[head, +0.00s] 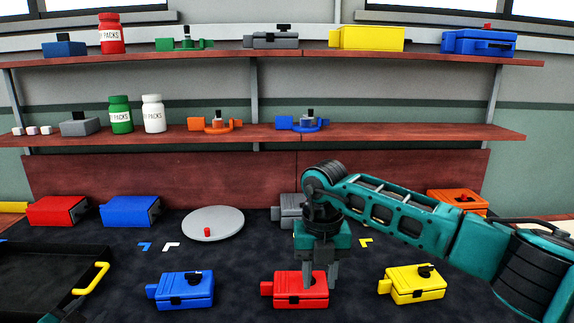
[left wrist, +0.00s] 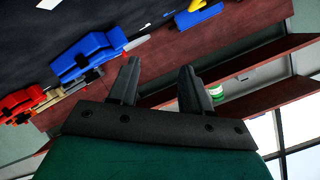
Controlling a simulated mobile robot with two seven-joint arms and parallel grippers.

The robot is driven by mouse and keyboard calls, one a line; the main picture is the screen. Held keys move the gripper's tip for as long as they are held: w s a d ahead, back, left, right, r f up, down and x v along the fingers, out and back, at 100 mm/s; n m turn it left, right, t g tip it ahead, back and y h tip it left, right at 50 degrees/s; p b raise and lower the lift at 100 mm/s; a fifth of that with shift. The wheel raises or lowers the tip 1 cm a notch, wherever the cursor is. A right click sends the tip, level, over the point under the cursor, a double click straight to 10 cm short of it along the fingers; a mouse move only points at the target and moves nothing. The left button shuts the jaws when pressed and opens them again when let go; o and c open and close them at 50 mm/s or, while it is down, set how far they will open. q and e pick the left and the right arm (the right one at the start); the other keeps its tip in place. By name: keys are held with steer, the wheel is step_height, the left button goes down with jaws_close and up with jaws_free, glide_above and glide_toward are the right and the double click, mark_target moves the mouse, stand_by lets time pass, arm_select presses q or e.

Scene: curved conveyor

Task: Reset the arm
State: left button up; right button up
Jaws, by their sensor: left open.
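In the left wrist view my left gripper (left wrist: 159,70) is open, with its two dark fingers apart and nothing between them. My right arm comes in from the right of the head view. Its gripper (head: 320,284) points down at the red box (head: 288,292) at the front middle of the table. Its two fingers look apart, with a dark knob of the box between or just behind them. Whether the fingers touch the box is hard to see.
A blue box (head: 180,289) and a yellow box (head: 417,284) stand either side of the red one. A grey round plate (head: 213,224) lies behind. A black tray (head: 45,275) with a yellow handle is at the left. Shelves (head: 180,138) with bottles and parts line the back.

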steer(key=s+a+f+n+g+y, duration=0.1)
steer(key=s+a+f+g+y, duration=0.3)
steer(key=s+a+y, duration=0.6)
steer(key=s+a+r+m+t+y, duration=0.2)
steer(key=s+a+r+m+y, duration=0.25)
steer(key=a+y, duration=0.4)
steer(key=w+d+f+m+t+h, duration=0.3)
steer(key=d+m+t, duration=0.4)
steer(key=m+t, duration=0.25)
steer(key=w+d+f+m+t+h, duration=0.25)
steer(key=d+m+t, duration=0.45)
steer(key=m, duration=0.4)
arm_select(q)
steer(key=s+d+f+n+g+h, duration=0.1)
steer(key=s+d+f+n+h, duration=0.1)
steer(key=s+d+f, duration=0.4)
steer(key=s+d+f+n+g+h, duration=0.1)
steer(key=s+d+f, duration=0.5)
steer(key=s+d, duration=0.9)
steer(key=d+g+p, duration=0.1)
steer(key=d, duration=0.2)
steer(key=shift+n+h, duration=0.4)
arm_select(e)
steer(key=s+d+f+m+g+h, duration=0.3)
steer(key=s+d+f+m+h, duration=0.6)
steer(key=s+d+f, duration=0.5)
step_height(320, 180, down, 4)
steer(key=shift+d+r+m+g+h, duration=0.25)
steer(key=shift+d+m+g+h, duration=0.1)
steer(key=shift+d+h, duration=0.75)
